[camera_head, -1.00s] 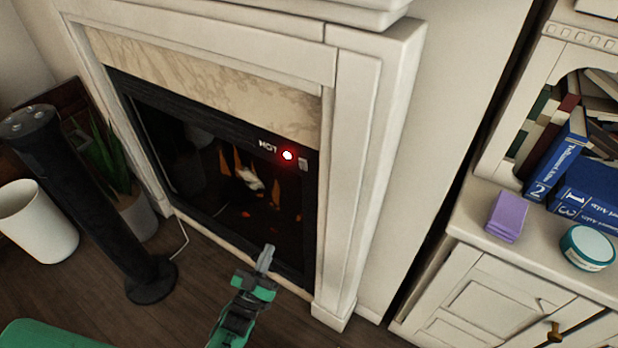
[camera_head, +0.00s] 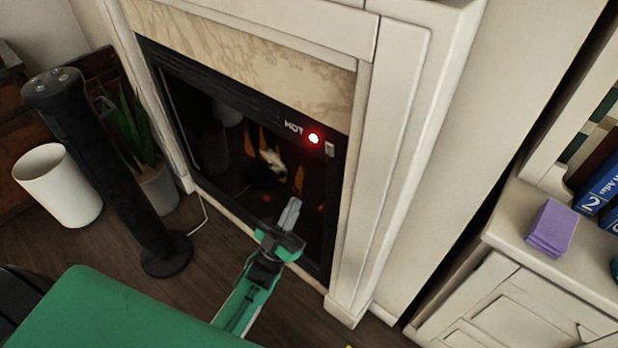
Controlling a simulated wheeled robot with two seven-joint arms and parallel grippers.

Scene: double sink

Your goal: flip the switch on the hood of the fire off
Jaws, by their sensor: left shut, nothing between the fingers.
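The fireplace (camera_head: 144,48) has a black hood strip along the top of its opening, marked "HOT". A red light (camera_head: 313,138) glows on the strip. Orange flames show inside the firebox. My left gripper (camera_head: 290,212) is shut and empty, in front of the lower right part of the opening, below the switch and apart from it. My right gripper is out of view.
A black tower (camera_head: 120,175) stands left of the fireplace, near a potted plant (camera_head: 135,125) and a white bin (camera_head: 60,185). A white cabinet (camera_head: 500,300) with a purple block (camera_head: 551,228) stands at right. Dark wooden floor lies in front.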

